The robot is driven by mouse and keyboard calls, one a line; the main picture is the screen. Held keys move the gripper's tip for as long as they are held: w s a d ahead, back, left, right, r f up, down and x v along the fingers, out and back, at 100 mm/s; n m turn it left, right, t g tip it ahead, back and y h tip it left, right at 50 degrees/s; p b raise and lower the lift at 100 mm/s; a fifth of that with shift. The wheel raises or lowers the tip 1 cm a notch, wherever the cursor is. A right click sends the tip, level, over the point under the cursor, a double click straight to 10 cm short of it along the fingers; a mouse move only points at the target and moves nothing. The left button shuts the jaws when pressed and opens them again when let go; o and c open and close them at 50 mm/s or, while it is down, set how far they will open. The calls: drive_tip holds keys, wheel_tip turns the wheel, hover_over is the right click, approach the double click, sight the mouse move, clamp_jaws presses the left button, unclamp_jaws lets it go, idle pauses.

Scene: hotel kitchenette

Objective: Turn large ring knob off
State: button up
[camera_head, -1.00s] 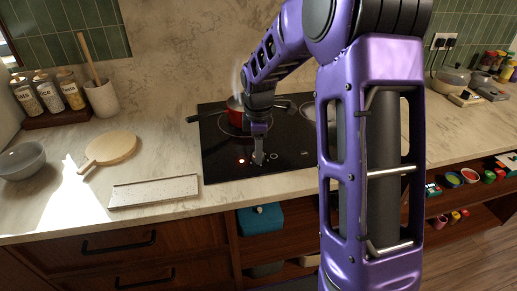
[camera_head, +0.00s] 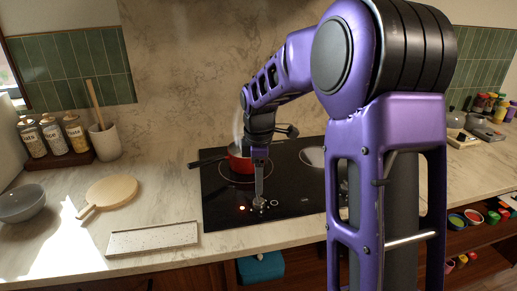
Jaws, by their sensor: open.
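The black glass cooktop (camera_head: 225,215) is set into the stone counter. Small knobs or markings run along its front strip, with a glowing red-orange light (camera_head: 242,208) at the left. A pale ring-shaped mark or knob (camera_head: 274,202) shows just right of my gripper; which one is the large ring knob is too small to tell. My gripper (camera_head: 259,202) points down at the front strip, between the light and the pale ring. Its jaws are open, and nothing is seen held. Whether the fingertips touch a knob cannot be told. My arm hides the cooktop's right part.
A red pot (camera_head: 238,160) with a dark handle stands steaming on the back left burner, close behind my gripper. A speckled board (camera_head: 152,239), a round wooden board (camera_head: 112,191) and a grey bowl (camera_head: 22,203) lie to the left.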

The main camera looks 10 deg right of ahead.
sight(258, 201)
wheel_tip(258, 201, up, 10)
drive_tip(key=shift+s+r+p, duration=0.2)
drive_tip(key=shift+s+p, duration=0.2)
drive_tip(key=shift+p, duration=0.05)
drive_tip(key=shift+a, duration=0.15)
